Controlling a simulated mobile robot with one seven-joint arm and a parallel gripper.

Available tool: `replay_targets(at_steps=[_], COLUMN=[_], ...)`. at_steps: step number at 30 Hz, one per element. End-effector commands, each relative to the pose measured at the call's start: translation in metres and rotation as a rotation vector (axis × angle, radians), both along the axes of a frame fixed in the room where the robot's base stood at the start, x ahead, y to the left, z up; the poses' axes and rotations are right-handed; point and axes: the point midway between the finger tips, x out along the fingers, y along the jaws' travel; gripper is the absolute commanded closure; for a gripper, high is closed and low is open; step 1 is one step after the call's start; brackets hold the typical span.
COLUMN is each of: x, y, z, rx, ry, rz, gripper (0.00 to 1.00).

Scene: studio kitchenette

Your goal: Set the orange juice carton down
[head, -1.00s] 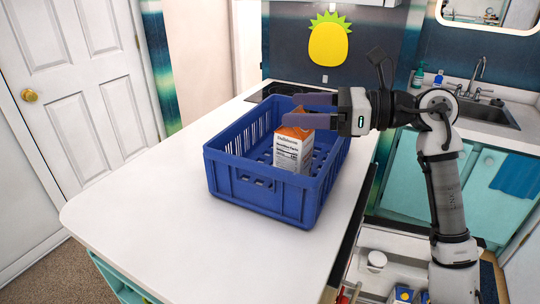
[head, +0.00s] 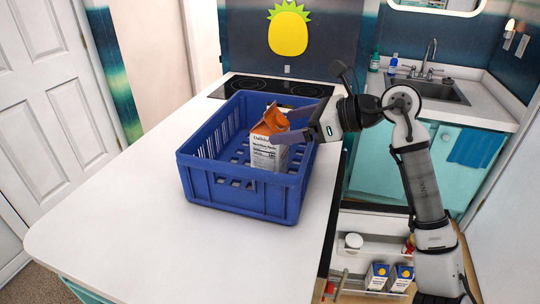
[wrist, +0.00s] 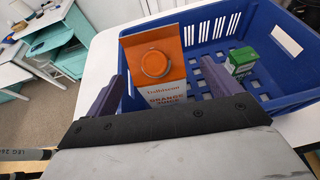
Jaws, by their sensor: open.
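The orange juice carton (head: 268,153), white with an orange top, stands in the blue crate (head: 240,199) on the white counter. In the wrist view the carton (wrist: 158,68) shows its orange front and round cap. My gripper (head: 282,126) is at the carton's upper part, reaching in from the right over the crate's rim. In the wrist view my gripper (wrist: 162,88) has its two purple fingers spread, one on each side of the carton, with gaps visible. The carton's base is hidden by the crate wall in the head view.
A small green carton (wrist: 243,62) stands in the crate, right of the juice. The white counter (head: 120,215) is clear to the left and front. A cooktop (head: 275,88) lies behind. An open drawer (head: 375,255) below right holds a jar and cartons.

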Motion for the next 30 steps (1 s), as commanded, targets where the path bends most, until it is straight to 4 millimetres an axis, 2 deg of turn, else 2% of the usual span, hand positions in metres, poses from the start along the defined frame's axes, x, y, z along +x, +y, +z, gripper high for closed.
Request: replay_targets(at_steps=[12,21,30], x=[0.014,0.015,0.015], y=[0.042,0.045,0.045], z=[-0.023,-0.026,-0.026], rx=[0.001,0.0,0.0], ry=[0.003,0.001,0.001], rz=[0.002,0.0,0.0], gripper=[0.11,0.12,0.52])
